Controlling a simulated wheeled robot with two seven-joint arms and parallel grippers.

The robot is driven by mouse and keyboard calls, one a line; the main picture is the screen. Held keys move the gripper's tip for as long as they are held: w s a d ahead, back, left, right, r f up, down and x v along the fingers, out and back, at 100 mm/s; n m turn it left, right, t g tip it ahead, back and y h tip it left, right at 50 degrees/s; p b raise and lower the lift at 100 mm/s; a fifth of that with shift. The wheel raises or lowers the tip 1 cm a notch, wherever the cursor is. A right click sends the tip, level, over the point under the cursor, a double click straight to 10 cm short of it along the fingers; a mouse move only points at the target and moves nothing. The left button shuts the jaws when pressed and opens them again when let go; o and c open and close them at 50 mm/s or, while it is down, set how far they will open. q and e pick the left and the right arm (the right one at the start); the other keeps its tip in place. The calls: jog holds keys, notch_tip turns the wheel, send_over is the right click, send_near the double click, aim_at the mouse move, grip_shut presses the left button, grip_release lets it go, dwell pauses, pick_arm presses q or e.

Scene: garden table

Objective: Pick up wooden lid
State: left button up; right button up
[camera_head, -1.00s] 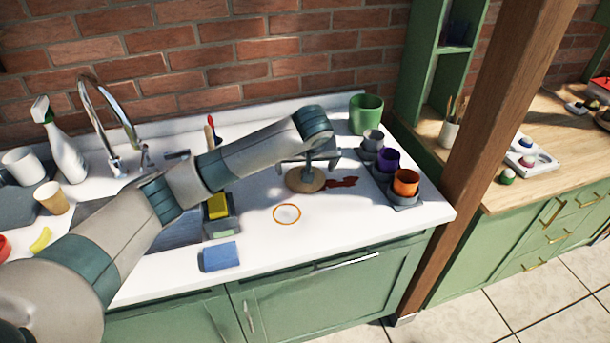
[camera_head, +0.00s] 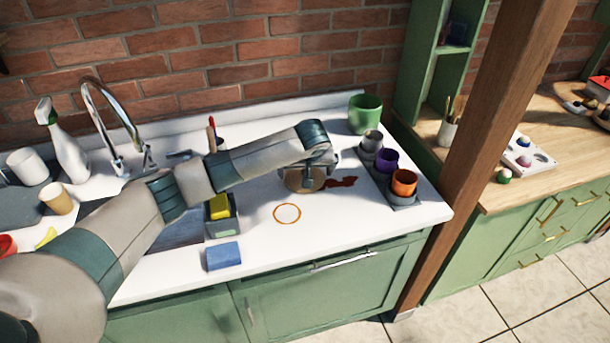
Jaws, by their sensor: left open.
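The round wooden lid (camera_head: 294,181) lies on the white countertop, left of a dark red stain. My left gripper (camera_head: 305,180) points down right over the lid, low at its level, and covers much of it. Its jaws are open, with fingers at either side of the lid's middle. Whether they touch the lid cannot be told. My right gripper is not in view.
A tray with a grey, a purple (camera_head: 386,160) and an orange cup (camera_head: 404,183) stands to the right. A green pot (camera_head: 364,114) is behind. A blue sponge (camera_head: 223,256) and a caddy with a yellow sponge (camera_head: 219,207) are left. An orange ring (camera_head: 287,213) marks clear counter in front.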

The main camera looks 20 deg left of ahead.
pick_arm(q)
jog(key=shift+x, duration=1)
jog(key=c, duration=0.8)
jog(key=shift+o, duration=0.2)
jog(key=shift+r, duration=0.1)
